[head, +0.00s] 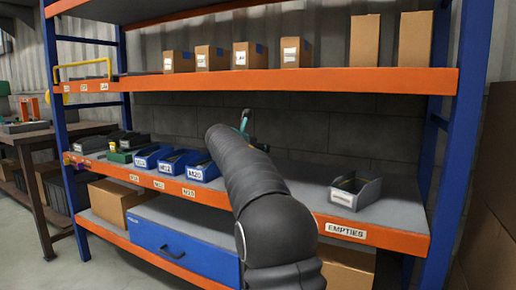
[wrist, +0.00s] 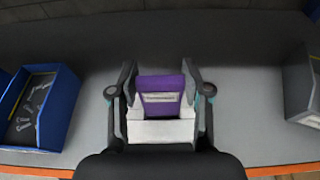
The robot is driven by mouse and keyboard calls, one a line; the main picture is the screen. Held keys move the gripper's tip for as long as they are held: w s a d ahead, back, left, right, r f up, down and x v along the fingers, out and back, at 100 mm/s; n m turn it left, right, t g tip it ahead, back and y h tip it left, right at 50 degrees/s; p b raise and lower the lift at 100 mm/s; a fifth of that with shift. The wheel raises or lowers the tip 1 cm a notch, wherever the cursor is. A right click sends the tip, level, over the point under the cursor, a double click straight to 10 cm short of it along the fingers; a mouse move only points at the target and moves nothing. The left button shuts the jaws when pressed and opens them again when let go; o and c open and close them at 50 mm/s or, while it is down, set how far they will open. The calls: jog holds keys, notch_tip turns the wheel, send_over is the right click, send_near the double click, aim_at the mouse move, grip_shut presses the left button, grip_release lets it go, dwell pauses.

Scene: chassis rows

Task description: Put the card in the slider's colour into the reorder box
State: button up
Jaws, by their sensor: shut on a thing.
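In the wrist view a purple card (wrist: 160,92) with a pale label strip sits between the fingers of my gripper (wrist: 160,100). The gripper is shut on it, above the grey middle shelf. A white block-like part shows just below the purple; I cannot tell if it belongs to the card. In the head view my arm hides the card and most of the gripper; only a teal bit of it (head: 244,122) shows. I cannot make out the slider or its colour, and no box is readable as the reorder box.
Blue bins (head: 153,156) stand left on the middle shelf, one also in the wrist view (wrist: 40,108). A grey bin (head: 355,190) stands right, above an EMPTIES label. Shelf between is clear. Cartons (head: 248,55) line the upper shelf. A blue upright (head: 466,140) bounds the right.

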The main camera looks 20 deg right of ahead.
jog(key=shift+f+b, duration=1.25)
jog(key=shift+f, duration=1.1)
jog(key=o, duration=1.2)
jog(key=shift+a, duration=0.1)
jog(key=v, duration=1.2)
jog(key=shift+r, duration=0.1)
